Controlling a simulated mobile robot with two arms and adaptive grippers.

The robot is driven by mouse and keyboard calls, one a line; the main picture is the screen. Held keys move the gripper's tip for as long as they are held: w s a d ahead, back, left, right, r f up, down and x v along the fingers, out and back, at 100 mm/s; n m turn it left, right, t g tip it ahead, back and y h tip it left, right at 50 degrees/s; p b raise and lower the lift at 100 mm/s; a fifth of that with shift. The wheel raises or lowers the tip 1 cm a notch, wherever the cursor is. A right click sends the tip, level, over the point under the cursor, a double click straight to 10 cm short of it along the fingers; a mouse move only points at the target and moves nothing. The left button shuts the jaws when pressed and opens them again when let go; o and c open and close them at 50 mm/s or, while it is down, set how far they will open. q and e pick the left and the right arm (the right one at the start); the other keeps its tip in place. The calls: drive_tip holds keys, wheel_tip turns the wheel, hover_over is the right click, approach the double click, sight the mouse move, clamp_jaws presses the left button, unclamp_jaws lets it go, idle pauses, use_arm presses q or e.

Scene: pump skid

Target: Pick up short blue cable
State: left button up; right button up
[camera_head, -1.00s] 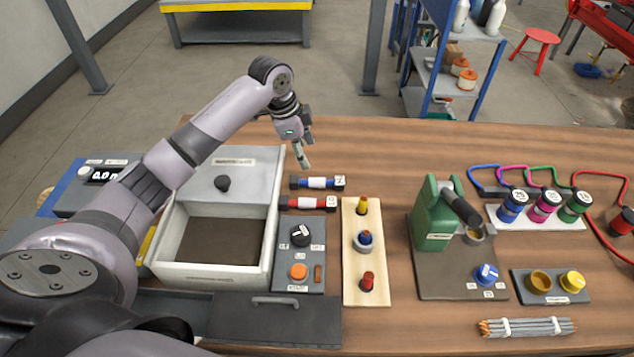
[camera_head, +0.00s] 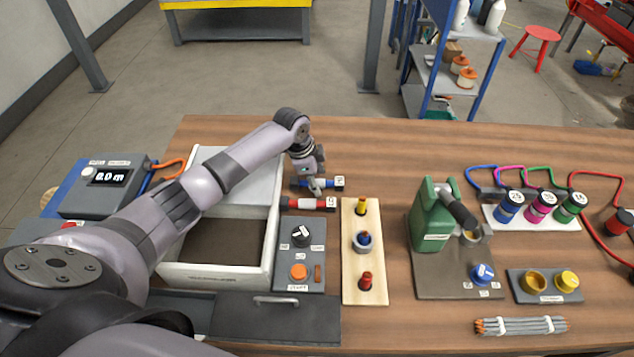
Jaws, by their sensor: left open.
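The short blue cable (camera_head: 333,184) lies on the wooden bench, with blue on its body, dark ends and a white label at its right end. My left gripper (camera_head: 315,188) points down over its middle and is open. The fingers hide the middle of the cable, and I cannot tell whether they touch it. My right gripper is not in view.
A similar red cable (camera_head: 308,203) lies just in front of the blue one. A grey-white box (camera_head: 274,228) stands close on the left. A switch panel (camera_head: 313,240) and a wooden peg board (camera_head: 350,271) are nearer. Bare bench (camera_head: 390,150) lies behind and to the right.

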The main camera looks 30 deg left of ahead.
use_arm(q)
drive_tip(key=shift+c, duration=0.2)
drive_tip(key=c, duration=1.1)
drive_tip(key=shift+r, duration=0.2)
